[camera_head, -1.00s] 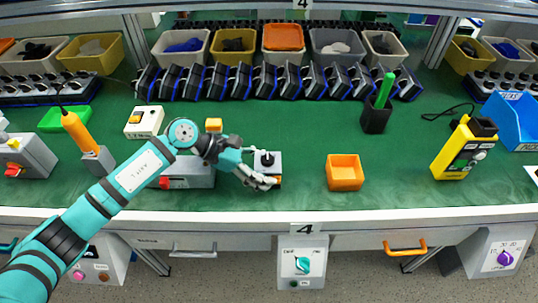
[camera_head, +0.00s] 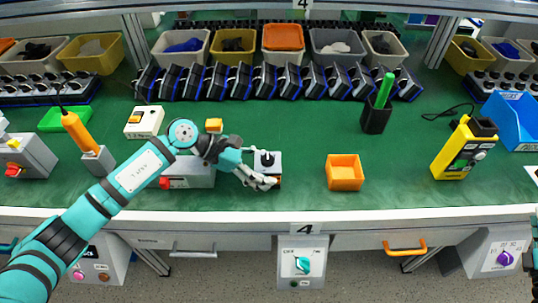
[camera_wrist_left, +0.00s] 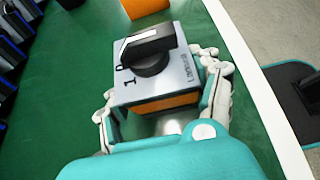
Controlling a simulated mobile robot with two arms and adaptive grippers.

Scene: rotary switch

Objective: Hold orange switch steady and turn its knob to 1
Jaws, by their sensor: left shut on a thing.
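The orange switch (camera_wrist_left: 165,103) is a small box with an orange body, a grey top plate and a black rotary knob (camera_wrist_left: 150,62). In the left wrist view the top carries the marks 0 and 1; the white-lined end of the knob lies nearer the 0. In the head view the switch (camera_head: 276,160) stands on the green table, its lower part partly hidden by the fingers. My left gripper (camera_head: 266,182) is shut on the switch body, with a finger at each side in the wrist view (camera_wrist_left: 162,105). The knob is free of the fingers.
An orange open bin (camera_head: 345,184) stands to the right of the switch. A grey box with a red knob (camera_head: 190,174) lies just left, under my arm. A yellow device (camera_head: 465,150) stands farther right. The green table (camera_head: 305,150) around the switch is mostly clear.

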